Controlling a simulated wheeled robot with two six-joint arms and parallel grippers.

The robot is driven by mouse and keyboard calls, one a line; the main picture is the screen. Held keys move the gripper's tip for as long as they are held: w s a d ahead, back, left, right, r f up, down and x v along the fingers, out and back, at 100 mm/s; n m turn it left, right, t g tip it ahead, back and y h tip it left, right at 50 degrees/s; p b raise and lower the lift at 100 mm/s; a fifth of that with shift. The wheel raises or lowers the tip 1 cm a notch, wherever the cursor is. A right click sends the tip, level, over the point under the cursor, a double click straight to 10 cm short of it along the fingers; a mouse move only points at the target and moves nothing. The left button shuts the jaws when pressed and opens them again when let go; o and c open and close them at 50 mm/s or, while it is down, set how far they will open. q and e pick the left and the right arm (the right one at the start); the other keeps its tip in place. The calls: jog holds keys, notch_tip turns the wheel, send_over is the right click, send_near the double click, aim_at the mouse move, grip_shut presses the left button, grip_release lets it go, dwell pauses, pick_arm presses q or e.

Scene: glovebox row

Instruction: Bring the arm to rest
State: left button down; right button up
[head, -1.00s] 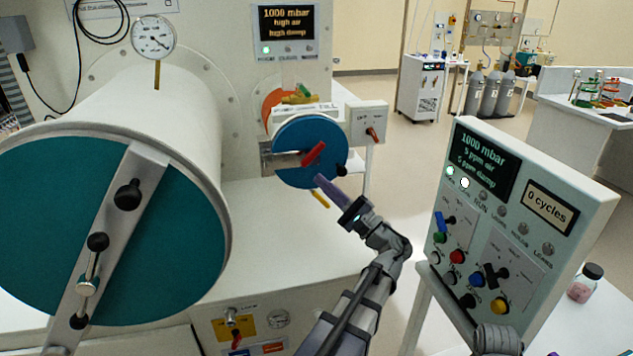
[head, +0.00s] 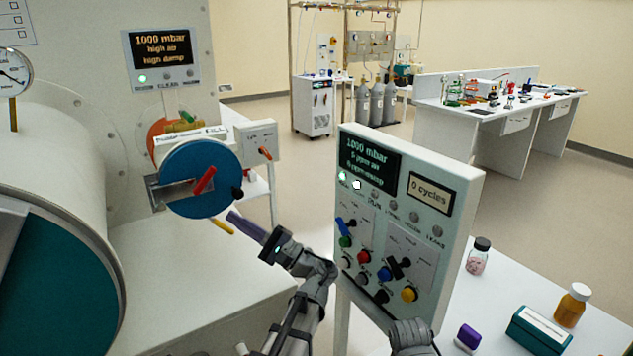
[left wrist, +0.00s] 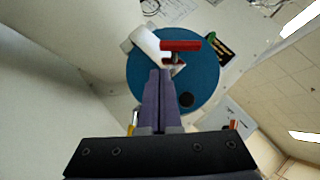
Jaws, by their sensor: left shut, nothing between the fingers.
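My left arm comes up from the bottom of the head view, and its gripper (head: 234,217) points up and left. Its purple fingers are shut with nothing between them. They are just below and right of the small blue round door (head: 185,199) with a red handle (head: 205,180). In the left wrist view the closed fingers (left wrist: 160,75) overlap the picture of the blue door (left wrist: 203,82), with the red handle (left wrist: 180,45) just above the tips. I see no clear contact. My right gripper is not in view; a grey arm part shows at the bottom edge.
A control panel (head: 455,220) with knobs stands close right of my left arm. The large chamber with a teal door (head: 60,290) is at left. A pink jar (head: 478,258), an amber bottle (head: 571,305) and a teal box (head: 538,330) stand on the right table. Open floor lies behind.

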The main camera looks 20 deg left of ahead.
pick_arm(q)
jog(key=s+d+f+n+h+p, duration=0.1)
jog(key=s+d+f+h+p, duration=0.2)
jog(key=f+h, duration=0.35)
jog(key=s+d+f+n+h+p, duration=0.1)
jog(key=d+f+h+p, duration=0.2)
jog(key=d+f+h, duration=0.35)
jog(key=s+d+f+h+p, duration=0.2)
jog(key=s+d+f+h, duration=0.2)
jog(key=d, duration=0.6)
jog(key=s+d+f+g+h+p, duration=0.1)
jog(key=s+d+f+h, duration=0.3)
jog(key=d, duration=0.6)
jog(key=shift+s+n+h+p, duration=0.4)
jog(key=shift+s+h+p, duration=0.1)
jog(key=shift+p, duration=0.35)
